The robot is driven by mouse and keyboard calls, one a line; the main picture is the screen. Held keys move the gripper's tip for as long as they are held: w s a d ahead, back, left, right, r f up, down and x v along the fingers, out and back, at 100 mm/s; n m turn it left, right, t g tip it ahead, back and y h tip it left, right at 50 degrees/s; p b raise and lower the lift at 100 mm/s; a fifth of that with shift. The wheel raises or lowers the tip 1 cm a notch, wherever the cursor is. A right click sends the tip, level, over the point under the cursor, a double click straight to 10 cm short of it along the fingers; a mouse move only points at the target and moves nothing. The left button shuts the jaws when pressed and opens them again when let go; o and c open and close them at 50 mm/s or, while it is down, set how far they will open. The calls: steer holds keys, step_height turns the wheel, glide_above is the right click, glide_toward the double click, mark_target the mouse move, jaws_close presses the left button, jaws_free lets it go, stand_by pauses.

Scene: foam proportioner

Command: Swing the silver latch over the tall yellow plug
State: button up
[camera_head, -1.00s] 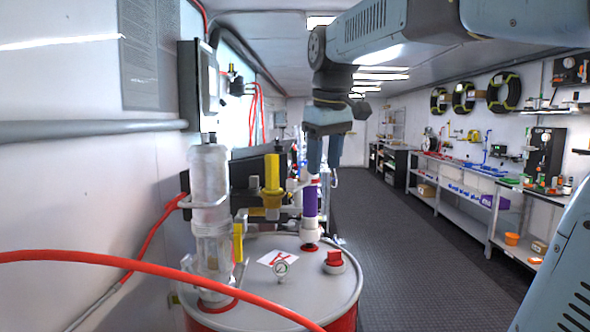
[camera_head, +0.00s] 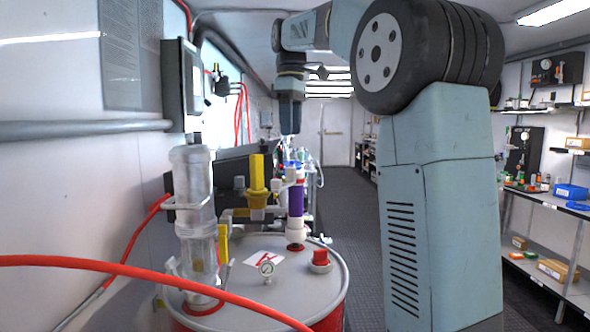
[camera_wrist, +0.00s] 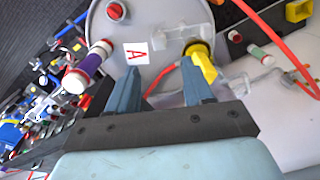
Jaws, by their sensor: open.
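The tall yellow plug (camera_head: 257,172) stands upright above the drum (camera_head: 328,279) in the head view, beside a purple-bodied fitting (camera_head: 295,203). A yellow piece with a dark round collar (camera_wrist: 205,66) shows in the wrist view, right of the fingers; it looks like this plug. I cannot clearly pick out the silver latch. My gripper (camera_head: 290,118) is above and a little right of the tall plug in the head view, apart from it. In the wrist view my gripper (camera_wrist: 159,66) has its fingers spread, with nothing held between them.
A clear cylinder (camera_head: 193,205) stands left of the plug, with a short yellow handle (camera_head: 222,243) near it. A red hose (camera_head: 140,264) crosses in front. Shelving (camera_head: 548,200) is at right.

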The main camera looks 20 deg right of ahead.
mark_target(291, 168)
step_height(291, 168, down, 11)
steer(key=shift+f, duration=0.15)
stand_by(0.4)
